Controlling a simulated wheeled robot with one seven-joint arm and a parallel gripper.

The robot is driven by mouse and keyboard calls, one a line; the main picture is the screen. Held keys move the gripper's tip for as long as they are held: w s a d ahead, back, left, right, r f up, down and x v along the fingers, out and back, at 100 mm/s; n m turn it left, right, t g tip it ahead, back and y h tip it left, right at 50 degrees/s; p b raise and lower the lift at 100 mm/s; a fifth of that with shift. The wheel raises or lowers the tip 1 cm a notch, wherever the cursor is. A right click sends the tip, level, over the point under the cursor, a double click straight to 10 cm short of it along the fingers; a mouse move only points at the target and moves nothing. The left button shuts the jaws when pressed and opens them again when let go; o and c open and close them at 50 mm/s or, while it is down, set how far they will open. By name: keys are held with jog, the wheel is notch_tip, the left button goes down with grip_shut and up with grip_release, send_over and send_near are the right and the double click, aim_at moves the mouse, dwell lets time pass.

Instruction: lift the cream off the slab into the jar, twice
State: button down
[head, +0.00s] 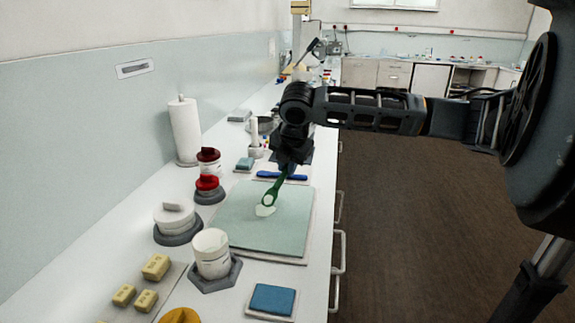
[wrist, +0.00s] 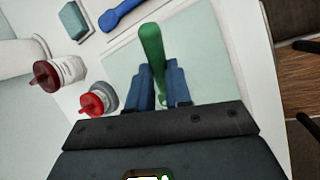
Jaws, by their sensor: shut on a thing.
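My gripper (head: 289,168) is shut on a green spatula (head: 271,195) above the slab. In the wrist view the blue fingers of my gripper (wrist: 161,85) close around the green handle (wrist: 151,42). The spatula tilts down, its tip at a small pale patch of cream (head: 265,211) on the pale green slab (head: 245,233); I cannot tell whether it touches. The slab also shows in the wrist view (wrist: 207,58). The open white jar (head: 211,246) stands in a grey holder at the slab's near left corner. Its inside is mostly hidden.
A lidded white pot (head: 174,219) and red-capped jars (head: 207,184) stand left of the slab. A blue tool (head: 281,175) lies behind it. A blue pad (head: 272,299) lies in front. Yellow blocks (head: 155,267) sit near left. A paper roll (head: 186,130) stands by the wall.

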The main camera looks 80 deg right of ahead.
jog(key=shift+f, duration=0.5)
dwell(1.2)
jog(key=shift+r, duration=0.1)
jog(key=shift+r+p, duration=2.3)
jog(key=shift+r, duration=0.7)
jog(key=shift+w, duration=0.1)
